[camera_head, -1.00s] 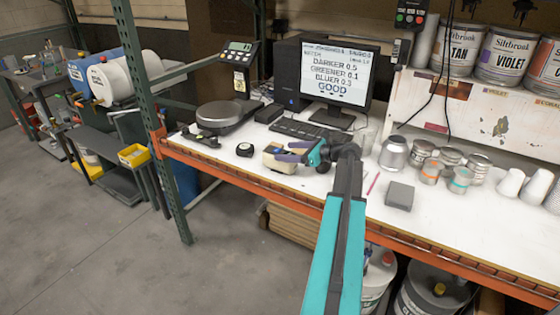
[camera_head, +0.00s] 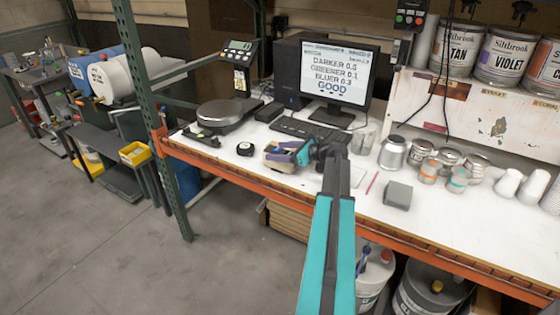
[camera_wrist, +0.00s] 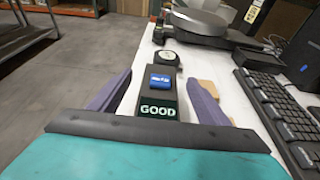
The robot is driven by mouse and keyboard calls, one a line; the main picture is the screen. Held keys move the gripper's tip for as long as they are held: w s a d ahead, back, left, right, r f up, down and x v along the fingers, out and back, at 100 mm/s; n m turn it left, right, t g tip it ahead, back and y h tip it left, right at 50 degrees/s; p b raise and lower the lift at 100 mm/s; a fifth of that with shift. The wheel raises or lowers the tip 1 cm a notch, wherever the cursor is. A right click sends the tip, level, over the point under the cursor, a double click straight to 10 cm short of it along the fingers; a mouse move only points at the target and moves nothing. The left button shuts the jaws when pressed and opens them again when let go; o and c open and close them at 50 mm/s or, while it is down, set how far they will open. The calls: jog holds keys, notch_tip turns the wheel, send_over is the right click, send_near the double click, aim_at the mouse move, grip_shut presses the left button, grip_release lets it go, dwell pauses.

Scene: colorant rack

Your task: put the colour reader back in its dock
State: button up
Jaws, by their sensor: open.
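The colour reader (camera_wrist: 157,92) is a dark slab with a blue button and a lit "GOOD" label. In the wrist view it lies between the purple fingers of my gripper (camera_wrist: 160,77). The fingers are open, one on each side, with a gap visible to each. In the head view my gripper (camera_head: 287,154) is low over the white table, at a tan block (camera_head: 272,162). Tan pieces also show beside the right finger in the wrist view (camera_wrist: 209,88). A low black holder (camera_head: 201,138) sits by the scale. I cannot tell for certain which piece is the dock.
A tape measure (camera_head: 245,149) lies just beyond the reader. The keyboard (camera_head: 300,129) is close on the right, with the scale (camera_head: 222,113) behind. A grey box (camera_head: 397,194) and cans (camera_head: 430,170) stand further right. The table's orange front edge (camera_head: 230,178) is near.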

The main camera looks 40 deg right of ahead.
grip_shut()
jog(key=shift+r, duration=0.1)
dwell(0.3)
jog(key=shift+r+b, duration=1)
jog(key=shift+r, duration=0.75)
jog(key=s+a+r+b, duration=0.1)
jog(key=s+a+b, duration=0.3)
jog(key=s+a, duration=0.6)
jog(key=shift+s+r, duration=0.2)
jog(key=shift+s, duration=0.95)
jog(key=shift+a, duration=0.1)
